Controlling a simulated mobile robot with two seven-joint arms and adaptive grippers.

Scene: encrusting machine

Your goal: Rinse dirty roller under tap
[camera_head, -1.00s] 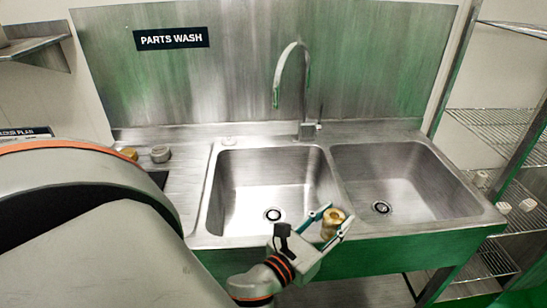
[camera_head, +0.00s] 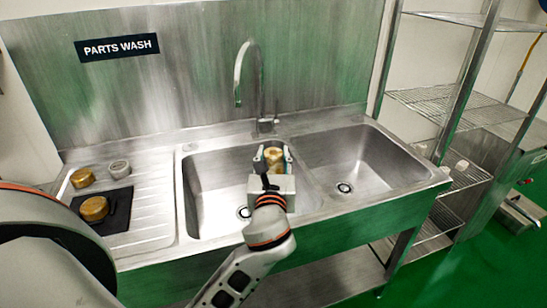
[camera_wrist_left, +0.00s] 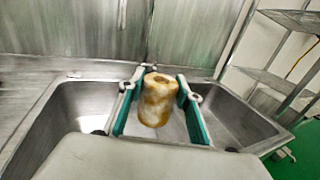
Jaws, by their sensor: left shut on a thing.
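My left gripper (camera_head: 273,156) is shut on the dirty roller (camera_head: 274,161), a yellowish-brown cylinder with pale patches. In the left wrist view the roller (camera_wrist_left: 157,100) stands roughly upright between the two teal-lined fingers (camera_wrist_left: 158,105). The roller is over the sink, near the divider between the left basin (camera_head: 222,190) and the right basin (camera_head: 365,160). The tap (camera_head: 240,70) arches above the left basin, behind and left of the roller; no water shows from it. My right gripper is not in view.
On the left drainboard (camera_head: 150,205) lie a dark mat (camera_head: 118,222) with a brown roller (camera_head: 94,208), another brown roller (camera_head: 82,177) and a grey part (camera_head: 119,169). A wire shelf rack (camera_head: 450,100) stands at the right. A steel splashback rises behind.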

